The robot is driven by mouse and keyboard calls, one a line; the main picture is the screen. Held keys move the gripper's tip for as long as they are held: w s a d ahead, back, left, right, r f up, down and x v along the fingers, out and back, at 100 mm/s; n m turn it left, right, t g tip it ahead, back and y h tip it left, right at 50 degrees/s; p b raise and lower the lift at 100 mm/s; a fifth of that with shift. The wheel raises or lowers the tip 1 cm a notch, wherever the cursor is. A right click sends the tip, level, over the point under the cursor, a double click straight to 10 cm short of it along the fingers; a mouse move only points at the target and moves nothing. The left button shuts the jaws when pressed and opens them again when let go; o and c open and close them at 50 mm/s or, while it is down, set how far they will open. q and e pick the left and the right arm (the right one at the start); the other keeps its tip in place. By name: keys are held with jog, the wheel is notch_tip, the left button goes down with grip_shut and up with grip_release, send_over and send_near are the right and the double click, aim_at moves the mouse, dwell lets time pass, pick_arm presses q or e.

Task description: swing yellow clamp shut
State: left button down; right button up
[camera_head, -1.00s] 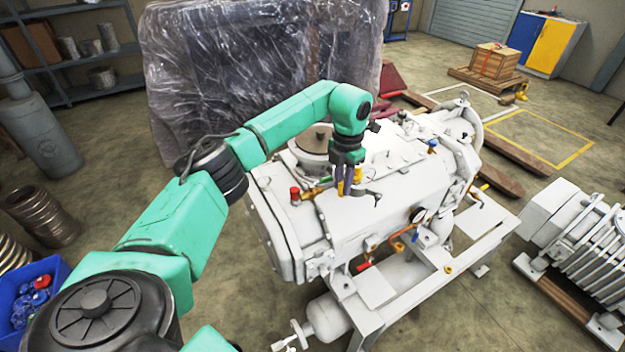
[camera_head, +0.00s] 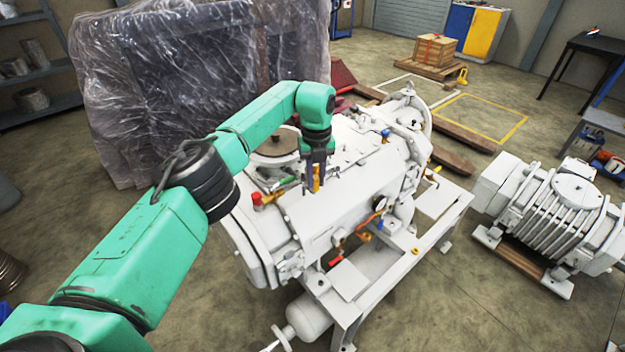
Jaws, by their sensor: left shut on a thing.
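The yellow clamp (camera_head: 316,178) stands on top of the white screw vacuum machine (camera_head: 350,205), toward its left part. My left gripper (camera_head: 316,184) points down over it, and its dark fingers are shut on it. The fingers hide part of the clamp, so I cannot tell its exact angle. My right gripper is out of the frame.
A red-capped fitting (camera_head: 257,200) and a round lid (camera_head: 274,147) are close left of the gripper. A gauge (camera_head: 380,204) and red-handled valve (camera_head: 336,261) sit on the machine's front.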

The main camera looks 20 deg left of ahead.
pick_arm(q)
jog(key=shift+w+d+r+n, duration=0.1)
jog(key=shift+w+n, duration=0.15)
jog(key=shift+n, duration=0.25)
jog(key=c, duration=0.8)
grip_release()
jog(key=shift+o, duration=0.2)
notch_tip(320, 180, up, 15)
jog(key=p, duration=0.2)
jog(key=shift+f, duration=0.2)
